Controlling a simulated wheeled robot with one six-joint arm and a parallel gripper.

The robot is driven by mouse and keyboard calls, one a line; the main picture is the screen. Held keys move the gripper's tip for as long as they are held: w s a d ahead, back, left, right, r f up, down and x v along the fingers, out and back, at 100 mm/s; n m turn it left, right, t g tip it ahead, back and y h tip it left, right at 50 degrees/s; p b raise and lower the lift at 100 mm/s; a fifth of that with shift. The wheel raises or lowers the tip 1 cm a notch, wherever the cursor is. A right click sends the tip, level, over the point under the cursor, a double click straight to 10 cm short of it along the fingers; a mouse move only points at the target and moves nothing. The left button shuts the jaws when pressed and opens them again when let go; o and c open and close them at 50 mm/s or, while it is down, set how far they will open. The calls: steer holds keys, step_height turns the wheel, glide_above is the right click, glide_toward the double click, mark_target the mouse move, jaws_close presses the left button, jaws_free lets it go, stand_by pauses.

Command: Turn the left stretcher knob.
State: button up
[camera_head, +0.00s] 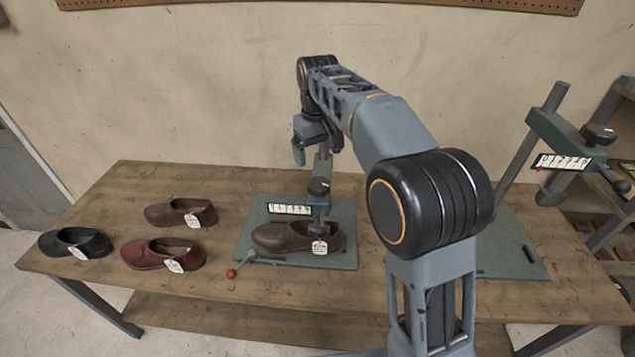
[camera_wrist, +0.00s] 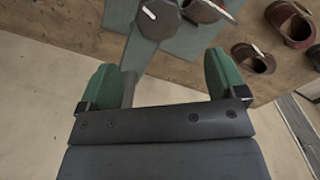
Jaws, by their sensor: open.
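The left stretcher is a green stand on a green base plate (camera_head: 345,258), with a dark knob (camera_head: 319,187) on top of its upright. A brown shoe (camera_head: 285,237) with a white tag sits under it. In the wrist view the dark, many-sided knob (camera_wrist: 158,20) is at the top, ahead of the fingertips and apart from them. My gripper (camera_wrist: 163,75) is open and empty, its two green-padded fingers spread. In the head view my gripper (camera_head: 299,152) is above and behind the knob, partly hidden by my own wrist.
A second stretcher with a dark knob (camera_head: 598,134) stands at the right. Three loose tagged shoes, black (camera_head: 72,243), brown (camera_head: 180,213) and red-brown (camera_head: 162,254), lie at the left of the wooden table (camera_head: 105,205). A red-ended lever (camera_head: 232,273) sticks out at the left stretcher's front.

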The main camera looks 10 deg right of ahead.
mark_target(317, 182)
step_height(317, 182, down, 9)
steer(key=shift+f, duration=0.2)
stand_by(0.4)
steer(key=c, duration=0.9)
steer(key=shift+r+n+p, duration=0.1)
steer(key=shift+n+p, duration=0.2)
steer(key=shift+n, duration=0.5)
steer(key=shift+a+n, duration=0.1)
steer(key=shift+n, duration=1.2)
steer(key=o, duration=0.9)
step_height(317, 182, up, 14)
steer(key=shift+f+p, duration=0.2)
steer(key=shift+p, duration=0.25)
